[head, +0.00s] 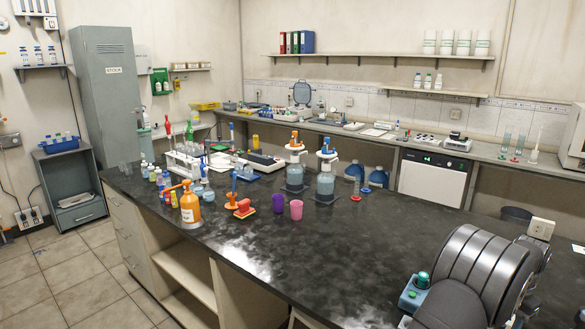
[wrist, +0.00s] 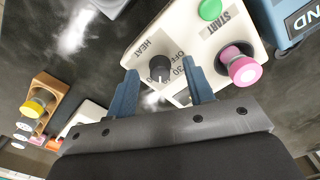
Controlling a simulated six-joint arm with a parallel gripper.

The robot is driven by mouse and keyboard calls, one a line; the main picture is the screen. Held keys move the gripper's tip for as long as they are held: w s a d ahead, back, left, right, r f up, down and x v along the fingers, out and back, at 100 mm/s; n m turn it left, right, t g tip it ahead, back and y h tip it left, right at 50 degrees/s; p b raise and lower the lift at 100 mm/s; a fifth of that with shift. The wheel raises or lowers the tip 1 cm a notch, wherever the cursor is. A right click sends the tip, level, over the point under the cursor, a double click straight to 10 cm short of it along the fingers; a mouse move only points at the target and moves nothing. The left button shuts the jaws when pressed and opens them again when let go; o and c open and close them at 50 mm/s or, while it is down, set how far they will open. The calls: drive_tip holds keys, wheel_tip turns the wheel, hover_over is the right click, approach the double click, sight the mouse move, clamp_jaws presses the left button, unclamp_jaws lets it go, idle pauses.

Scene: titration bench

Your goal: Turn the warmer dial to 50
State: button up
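The warmer panel (wrist: 142,42) is a white box in the wrist view, labelled HEAT and START. Its dark grey dial (wrist: 160,68) has a light pointer mark. A printed scale with OFF and 30 lies beside the dial, partly covered by a finger. My gripper (wrist: 160,68) has its two blue fingers apart, one on each side of the dial in the picture. A gap shows between each finger and the dial; the depth of the tips along it is unclear. I cannot make out the exact dial setting. In the head view my dark arm hides the gripper and the dial.
Close to the dial on the panel are a green button (wrist: 210,9) and a pink knob (wrist: 245,71). A blue box (wrist: 297,22) adjoins at the right. The dark bench (head: 330,235) has clear room mid-bench.

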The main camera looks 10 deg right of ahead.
drive_tip(key=c, duration=0.7)
drive_tip(key=m, duration=0.6)
drive_tip(key=shift+c, duration=0.2)
drive_tip(key=o, duration=1.3)
drive_tip(key=shift+r, duration=3.55)
drive_tip(key=shift+f, duration=0.1)
